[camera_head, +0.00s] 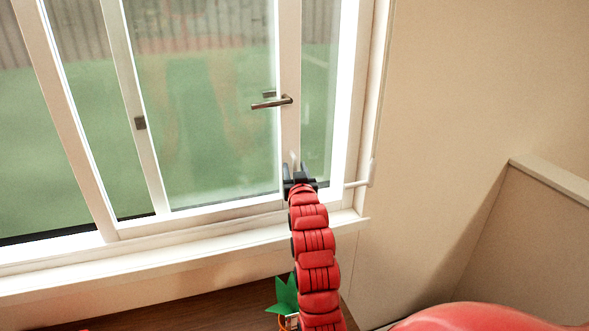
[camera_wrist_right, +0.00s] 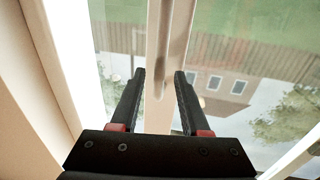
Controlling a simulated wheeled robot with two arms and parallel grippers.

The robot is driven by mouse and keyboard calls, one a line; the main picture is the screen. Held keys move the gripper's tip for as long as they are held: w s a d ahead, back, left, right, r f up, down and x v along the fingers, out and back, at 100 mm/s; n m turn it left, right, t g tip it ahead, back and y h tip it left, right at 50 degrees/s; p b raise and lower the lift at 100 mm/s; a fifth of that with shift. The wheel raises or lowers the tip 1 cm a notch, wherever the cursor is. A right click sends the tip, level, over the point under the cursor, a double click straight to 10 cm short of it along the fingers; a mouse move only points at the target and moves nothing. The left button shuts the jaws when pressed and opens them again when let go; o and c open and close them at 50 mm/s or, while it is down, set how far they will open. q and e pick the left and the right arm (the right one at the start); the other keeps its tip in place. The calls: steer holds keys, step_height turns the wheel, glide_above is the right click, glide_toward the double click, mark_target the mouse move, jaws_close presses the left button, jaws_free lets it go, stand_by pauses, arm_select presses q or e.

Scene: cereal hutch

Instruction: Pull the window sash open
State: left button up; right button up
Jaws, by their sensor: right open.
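The window sash (camera_head: 290,60) is a pale-framed glass pane in a white window frame. A dark lever handle (camera_head: 272,103) sits on its right stile. My right gripper (camera_head: 299,170) is at the lower part of that stile, below the handle. In the right wrist view the gripper (camera_wrist_right: 161,75) is open, with one black finger on each side of the pale stile (camera_wrist_right: 160,118). I cannot tell whether either finger touches it. A strip of outdoors shows between the stile and the frame's right side. My left gripper is out of view.
A window sill (camera_head: 180,245) runs below the frame. A green-leaved plant (camera_head: 287,293) stands on a brown wooden surface (camera_head: 200,305) beside my right arm. A beige wall (camera_head: 460,90) and a low partition (camera_head: 550,210) are at the right.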

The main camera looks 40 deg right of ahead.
steer(key=p+v, duration=1.2)
steer(key=v, duration=0.4)
steer(key=shift+a+p, duration=0.15)
steer(key=shift+p, duration=0.2)
steer(key=shift+s, duration=0.1)
